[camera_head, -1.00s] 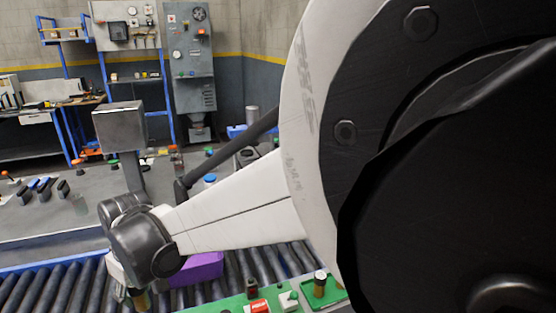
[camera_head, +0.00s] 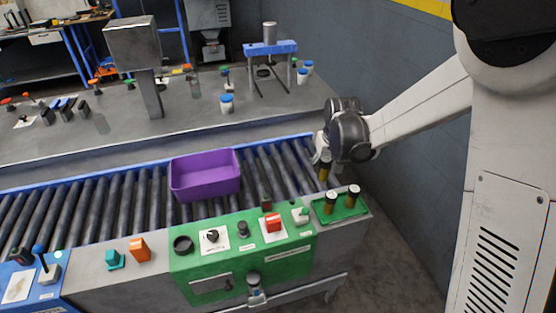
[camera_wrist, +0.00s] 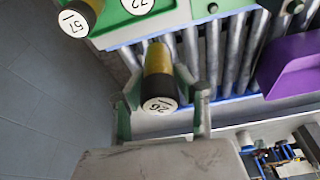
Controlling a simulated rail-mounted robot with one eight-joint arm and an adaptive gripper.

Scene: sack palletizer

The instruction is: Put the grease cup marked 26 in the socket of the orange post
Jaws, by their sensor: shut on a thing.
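The grease cup marked 26 (camera_wrist: 158,88) has a dark body, a yellow band and a white numbered cap. My gripper (camera_wrist: 163,105) is shut on it, one finger on each side. In the head view, my gripper (camera_head: 322,158) holds the cup (camera_head: 325,172) in the air above the conveyor's right end, just behind the green tray. An orange block-like piece (camera_head: 139,249) stands on the front console, well to the left of my gripper. I cannot make out a socket in it or tell whether it is the orange post.
Two similar cups (camera_head: 330,202) stand in the green tray (camera_head: 343,212); in the wrist view, caps marked 57 (camera_wrist: 74,22) and 72 (camera_wrist: 137,3) show. A purple bin (camera_head: 205,186) sits on the roller conveyor (camera_head: 120,208). Switches crowd the green panel (camera_head: 205,263). A wall stands close at right.

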